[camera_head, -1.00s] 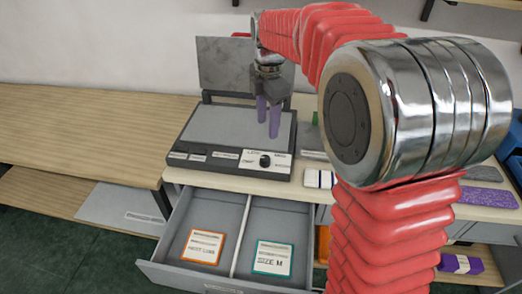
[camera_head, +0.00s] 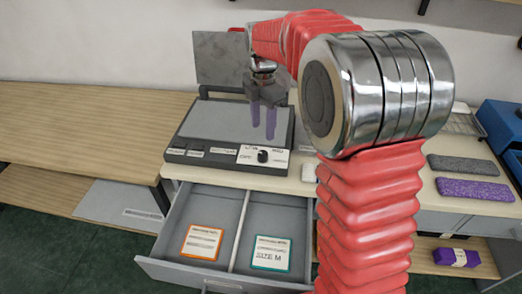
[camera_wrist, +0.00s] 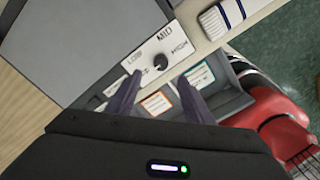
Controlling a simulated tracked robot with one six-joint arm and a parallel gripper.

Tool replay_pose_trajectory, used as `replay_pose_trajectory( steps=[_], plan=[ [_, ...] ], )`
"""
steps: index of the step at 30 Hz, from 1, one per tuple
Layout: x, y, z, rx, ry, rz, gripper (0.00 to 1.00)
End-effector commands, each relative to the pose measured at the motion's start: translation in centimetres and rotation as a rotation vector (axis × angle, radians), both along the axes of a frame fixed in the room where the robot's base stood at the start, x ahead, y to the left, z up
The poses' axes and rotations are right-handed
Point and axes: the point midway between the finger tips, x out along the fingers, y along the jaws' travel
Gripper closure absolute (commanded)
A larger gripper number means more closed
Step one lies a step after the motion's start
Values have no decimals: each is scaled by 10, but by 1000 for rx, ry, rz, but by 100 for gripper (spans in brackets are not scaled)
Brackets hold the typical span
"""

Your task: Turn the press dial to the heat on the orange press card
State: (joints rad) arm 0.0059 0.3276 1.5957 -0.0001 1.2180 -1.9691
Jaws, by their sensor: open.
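The press dial (camera_head: 262,156) is a black knob on a white panel at the front right of the grey press (camera_head: 222,121). The panel reads LOW, MID and HIGH in the wrist view, where the dial (camera_wrist: 161,61) also shows. The orange-edged press card (camera_head: 202,241) lies in the left compartment of the open drawer; its print is too small to read now. My gripper (camera_head: 263,133) is open and empty, purple fingers pointing down, above and behind the dial, apart from it. In the wrist view the fingers (camera_wrist: 158,97) are spread, with the dial beyond them.
A teal-edged card (camera_head: 271,253) lies in the right compartment of the drawer (camera_head: 212,195). The press lid (camera_head: 220,58) stands raised behind. Grey and purple knitted pieces (camera_head: 473,190) lie on the right; a blue bin (camera_head: 497,125) stands behind them. The left bench (camera_head: 75,115) is clear.

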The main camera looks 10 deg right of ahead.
Motion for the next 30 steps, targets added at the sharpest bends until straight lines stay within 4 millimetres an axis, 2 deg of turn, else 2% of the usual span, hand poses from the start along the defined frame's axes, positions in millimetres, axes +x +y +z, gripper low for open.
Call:
replay_pose_trajectory(
  steps=[3,18,24,30],
  plan=[
    [-1,0,-20,0,4,0,53],
    [-1,0,-94,0,3,0,53],
    [0,1,-106,0,1,1,53],
    [0,1,-107,0,0,1,53]
  ],
)
